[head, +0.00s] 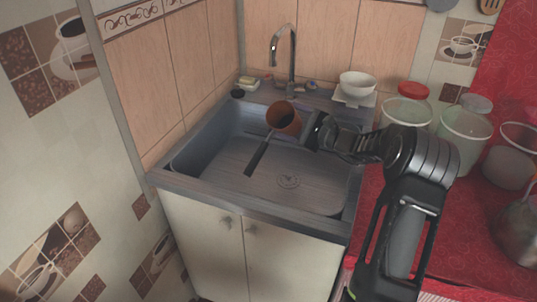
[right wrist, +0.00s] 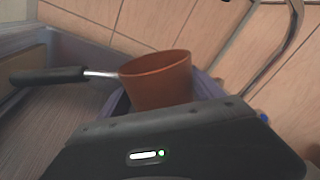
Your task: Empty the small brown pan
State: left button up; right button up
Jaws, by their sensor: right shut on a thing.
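The small brown pan (head: 284,118) is held over the sink. Its mouth is tilted toward the left in the head view, and its black handle (head: 257,158) points down and left. My right gripper (head: 307,127) is shut on the pan at its right side, opposite the mouth. In the right wrist view the pan (right wrist: 158,82) shows beyond the dark gripper body, which hides its lower part. Its handle (right wrist: 48,76) sticks out to the left. I cannot see any contents in the pan. My left gripper is not in view.
The grey sink basin (head: 215,172) lies below the pan, with its drain (head: 289,181). The faucet (head: 290,55) rises behind. A white bowl (head: 357,83) stands at the back right. Several containers, such as a clear one (head: 405,112), crowd the red counter on the right.

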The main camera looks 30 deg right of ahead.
jog(key=shift+a+f+n+b, duration=0.15)
jog(key=shift+f+n+b, duration=0.3)
jog(key=shift+n+b, duration=0.15)
jog(key=shift+r+n, duration=0.4)
jog(key=shift+r, duration=0.05)
jog(key=shift+s+r+n, duration=0.1)
jog(key=shift+n, duration=0.2)
jog(key=shift+a+f+n+b, duration=0.15)
jog(key=shift+f+n+b, duration=0.15)
jog(key=shift+n+b, duration=0.35)
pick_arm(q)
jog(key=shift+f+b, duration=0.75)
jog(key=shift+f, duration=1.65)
pick_arm(e)
jog(key=shift+a+f+n, duration=0.1)
jog(key=shift+f+n, duration=0.05)
jog(key=shift+n, duration=0.5)
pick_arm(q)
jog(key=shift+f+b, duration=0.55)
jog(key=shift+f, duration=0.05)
pick_arm(e)
jog(key=shift+s+a+f+n, duration=0.1)
jog(key=shift+a+f+n, duration=0.1)
jog(key=shift+n, duration=0.4)
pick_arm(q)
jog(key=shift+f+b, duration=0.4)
pick_arm(e)
jog(key=shift+s+a+r+n, duration=0.25)
jog(key=shift+a+r+n, duration=0.1)
jog(key=shift+a+n, duration=0.3)
